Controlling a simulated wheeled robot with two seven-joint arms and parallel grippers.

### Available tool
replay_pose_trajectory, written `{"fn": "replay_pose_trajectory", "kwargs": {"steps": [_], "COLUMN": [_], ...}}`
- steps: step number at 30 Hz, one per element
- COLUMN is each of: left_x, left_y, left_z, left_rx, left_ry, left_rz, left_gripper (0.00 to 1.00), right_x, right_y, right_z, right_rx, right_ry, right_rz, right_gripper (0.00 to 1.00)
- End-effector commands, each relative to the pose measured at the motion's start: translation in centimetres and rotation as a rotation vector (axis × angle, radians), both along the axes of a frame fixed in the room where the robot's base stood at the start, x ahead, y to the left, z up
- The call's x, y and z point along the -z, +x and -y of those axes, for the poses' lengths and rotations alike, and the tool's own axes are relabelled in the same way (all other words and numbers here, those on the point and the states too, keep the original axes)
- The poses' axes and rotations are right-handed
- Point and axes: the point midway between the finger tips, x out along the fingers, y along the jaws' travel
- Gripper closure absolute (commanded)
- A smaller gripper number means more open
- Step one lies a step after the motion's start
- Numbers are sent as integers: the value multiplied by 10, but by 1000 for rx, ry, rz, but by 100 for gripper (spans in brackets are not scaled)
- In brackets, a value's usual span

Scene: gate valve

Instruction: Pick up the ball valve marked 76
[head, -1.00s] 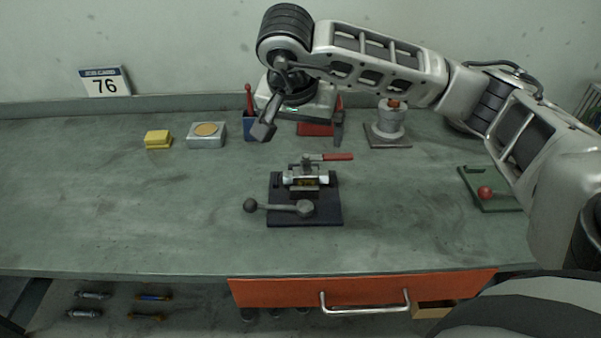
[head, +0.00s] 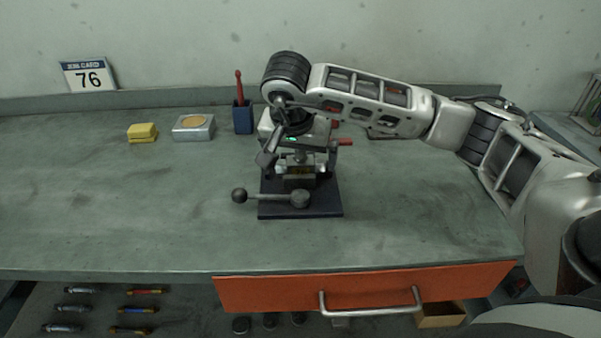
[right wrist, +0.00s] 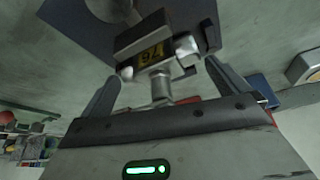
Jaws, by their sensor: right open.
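The ball valve (head: 299,171) has metal ends and a yellow label. It sits in a fixture on a dark base plate (head: 325,206) and is partly hidden by my gripper in the head view. In the right wrist view the valve (right wrist: 152,54) shows its label reading 76, with its stem toward my palm. Its red lever (head: 345,141) sticks out to the right. My right gripper (head: 298,163) is open above the valve. Its fingers stand on either side of the stem in the wrist view, with nothing seen gripped. My left gripper is out of view.
A clamp lever with a ball knob (head: 239,196) lies across the plate's front. A card marked 76 (head: 88,75) leans at the back left. A yellow block (head: 142,132), a metal box (head: 193,128) and a blue cup (head: 243,118) stand behind. The bench's left front is clear.

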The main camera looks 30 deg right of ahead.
Motion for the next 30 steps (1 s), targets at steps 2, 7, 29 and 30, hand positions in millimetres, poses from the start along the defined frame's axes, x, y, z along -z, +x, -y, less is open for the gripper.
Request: {"fn": "replay_pose_trajectory", "kwargs": {"steps": [2,7,29,30], "left_x": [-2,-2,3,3], "left_y": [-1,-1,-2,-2], "left_z": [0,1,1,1], "left_rx": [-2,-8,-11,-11], "left_ry": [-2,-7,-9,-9], "left_rz": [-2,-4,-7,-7], "left_gripper": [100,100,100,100], "right_x": [-2,-2,-72,-79], "right_y": [0,0,2,2], "right_z": [0,0,0,0], "right_rx": [1,0,2,2], "right_ry": [0,0,1,2], "right_rz": [2,1,12,11], "right_gripper": [0,28,50,50]}}
